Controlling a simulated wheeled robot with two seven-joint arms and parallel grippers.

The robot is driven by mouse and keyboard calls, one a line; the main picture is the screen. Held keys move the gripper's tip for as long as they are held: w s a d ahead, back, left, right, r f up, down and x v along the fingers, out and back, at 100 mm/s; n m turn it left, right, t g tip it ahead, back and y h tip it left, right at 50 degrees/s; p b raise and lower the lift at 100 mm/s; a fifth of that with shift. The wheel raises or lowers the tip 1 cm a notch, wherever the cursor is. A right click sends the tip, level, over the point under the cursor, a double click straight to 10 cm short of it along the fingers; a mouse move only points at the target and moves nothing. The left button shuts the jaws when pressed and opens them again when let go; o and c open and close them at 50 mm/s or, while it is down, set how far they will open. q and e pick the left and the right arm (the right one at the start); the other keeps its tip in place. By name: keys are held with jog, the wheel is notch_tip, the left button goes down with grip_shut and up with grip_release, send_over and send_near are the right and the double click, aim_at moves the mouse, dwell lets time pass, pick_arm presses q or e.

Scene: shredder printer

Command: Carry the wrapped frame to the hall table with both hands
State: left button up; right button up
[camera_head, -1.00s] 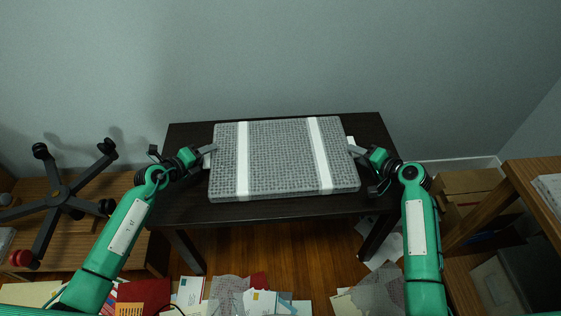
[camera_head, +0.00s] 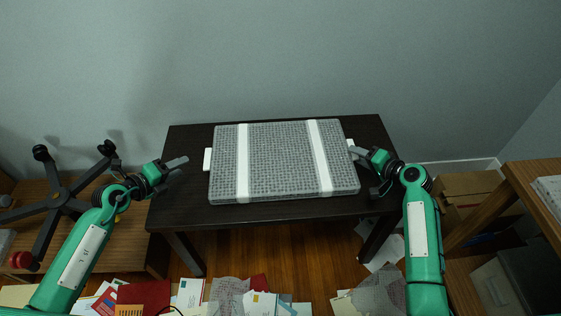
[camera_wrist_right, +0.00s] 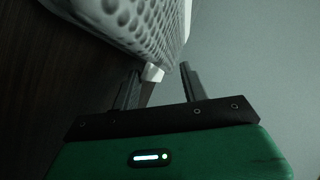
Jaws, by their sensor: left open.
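The wrapped frame (camera_head: 281,160), grey bubble wrap with two white bands, lies flat on the dark hall table (camera_head: 180,205). A white tab shows at its left side (camera_head: 207,159) and another at its right side (camera_head: 351,146). My left gripper (camera_head: 179,163) is open and empty, apart from the left tab. My right gripper (camera_head: 358,152) is at the right tab. In the right wrist view its fingers (camera_wrist_right: 160,82) stand apart, with the white tab (camera_wrist_right: 152,72) near the left finger and a gap before the right one.
Papers and wrap (camera_head: 245,298) litter the floor in front. A wooden shelf (camera_head: 535,190) and cardboard boxes (camera_head: 465,190) are at the right. The wall is close behind the table.

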pick_arm(q)
jog(key=shift+s+a+r, duration=0.2)
jog(key=shift+s+a, duration=0.1)
jog(key=shift+s, duration=0.15)
pick_arm(e)
jog(key=shift+s+d+r, duration=0.15)
jog(key=shift+s+d, duration=0.1)
jog(key=shift+s, duration=0.05)
jog(key=v, duration=1.1)
pick_arm(q)
jog(key=shift+r, duration=0.1)
pick_arm(e)
jog(key=shift+s, duration=0.1)
pick_arm(q)
notch_tip(320, 180, up, 7)
jog(key=p, duration=0.8)
jog(key=shift+p, duration=0.4)
pick_arm(e)
notch_tip(320, 180, up, 9)
